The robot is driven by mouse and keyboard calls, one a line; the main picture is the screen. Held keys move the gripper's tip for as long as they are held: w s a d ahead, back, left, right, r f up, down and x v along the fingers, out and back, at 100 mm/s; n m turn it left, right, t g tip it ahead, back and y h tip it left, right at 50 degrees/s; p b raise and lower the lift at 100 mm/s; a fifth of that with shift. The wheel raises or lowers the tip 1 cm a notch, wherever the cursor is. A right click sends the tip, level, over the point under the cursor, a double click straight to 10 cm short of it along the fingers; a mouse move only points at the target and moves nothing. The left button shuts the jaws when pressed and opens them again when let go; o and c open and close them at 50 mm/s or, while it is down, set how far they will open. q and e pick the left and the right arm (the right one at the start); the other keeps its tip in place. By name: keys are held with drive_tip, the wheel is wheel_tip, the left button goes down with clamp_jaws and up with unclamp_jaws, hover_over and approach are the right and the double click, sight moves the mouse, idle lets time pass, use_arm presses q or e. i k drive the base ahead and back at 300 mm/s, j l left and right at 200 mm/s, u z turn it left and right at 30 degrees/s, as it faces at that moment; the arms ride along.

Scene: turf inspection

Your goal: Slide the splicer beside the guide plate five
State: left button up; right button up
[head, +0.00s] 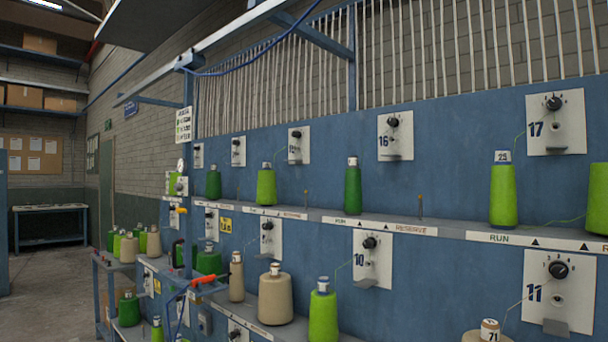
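A red-orange tool (203,281), which looks like the splicer, is at the lower middle-left in front of the blue rack, near a blue hose. White guide plates with knobs line the rack. I can read plate 17 (573,137), plate 16 (404,149), plate 10 (381,274) and plate 11 (536,318). I cannot read a five on any plate. Neither of my grippers is in view.
Green and beige yarn cones, such as a beige one (276,299) and a green one (323,315), stand close along the rack shelves. Thin pegs rise from the upper shelf (455,229). Open floor (45,300) lies at left, with a table (50,208) at the far wall.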

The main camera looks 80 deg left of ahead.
sight(180, 276)
drive_tip(key=u, duration=3.3)
drive_tip(key=i+j, duration=0.15)
drive_tip(key=i, duration=0.35)
drive_tip(key=i+j+z, duration=0.1)
drive_tip(key=i, duration=0.4)
drive_tip(key=i+j, duration=0.2)
drive_tip(key=i, duration=0.3)
